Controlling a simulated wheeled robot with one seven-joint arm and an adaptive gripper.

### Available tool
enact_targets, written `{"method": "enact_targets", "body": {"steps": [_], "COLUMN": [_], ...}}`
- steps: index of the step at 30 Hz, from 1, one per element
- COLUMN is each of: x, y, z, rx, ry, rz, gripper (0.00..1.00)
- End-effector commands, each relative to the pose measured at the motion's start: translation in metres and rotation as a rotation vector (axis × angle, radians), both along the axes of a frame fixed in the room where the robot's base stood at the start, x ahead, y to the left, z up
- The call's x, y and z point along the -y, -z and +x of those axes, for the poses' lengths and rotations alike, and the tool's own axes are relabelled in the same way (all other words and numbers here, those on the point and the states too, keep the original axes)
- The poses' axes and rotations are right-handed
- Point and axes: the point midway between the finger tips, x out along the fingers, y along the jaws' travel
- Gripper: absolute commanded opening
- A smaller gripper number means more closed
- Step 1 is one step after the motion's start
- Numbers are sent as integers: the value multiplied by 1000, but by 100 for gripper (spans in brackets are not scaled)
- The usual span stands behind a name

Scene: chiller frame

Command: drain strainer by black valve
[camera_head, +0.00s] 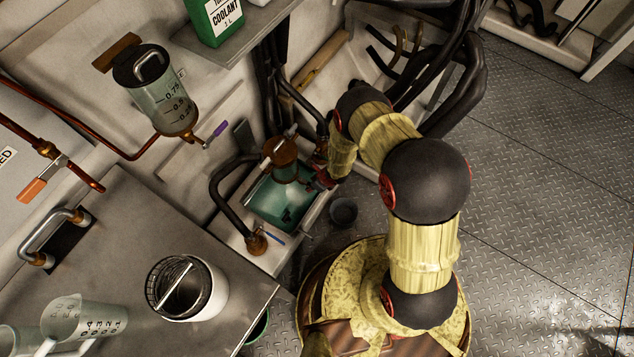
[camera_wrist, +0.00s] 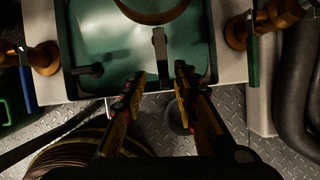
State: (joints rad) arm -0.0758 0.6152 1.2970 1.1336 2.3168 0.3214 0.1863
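The strainer (camera_head: 284,162) has a rust-brown top and a T-shaped bar, and stands over a teal tray (camera_head: 262,203). Its brown ring (camera_wrist: 150,14) shows at the top of the wrist view. A black lever (camera_wrist: 161,55), which looks like the black valve's handle, points down toward my gripper. A shorter black handle (camera_wrist: 88,70) lies left of it over the tray. My gripper (camera_wrist: 158,76) is open, its fingers on either side of the lever's lower end. I cannot tell whether they touch it. In the head view my gripper (camera_head: 323,170) is right beside the strainer, partly hidden.
A blue handle (camera_wrist: 26,84) and a green handle (camera_wrist: 254,76) sit on brown valves beside the tray. A dark cup (camera_head: 343,211) stands on the floor. Black hoses (camera_head: 452,85) run behind my arm. Open floor lies to the right.

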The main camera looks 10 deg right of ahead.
Motion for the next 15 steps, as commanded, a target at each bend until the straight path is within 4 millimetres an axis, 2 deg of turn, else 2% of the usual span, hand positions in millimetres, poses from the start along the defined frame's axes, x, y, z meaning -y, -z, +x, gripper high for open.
{"method": "enact_targets", "body": {"steps": [15], "x": [18], "y": [-67], "z": [-20], "rx": [1], "ry": [0], "rz": [0], "gripper": [30]}}
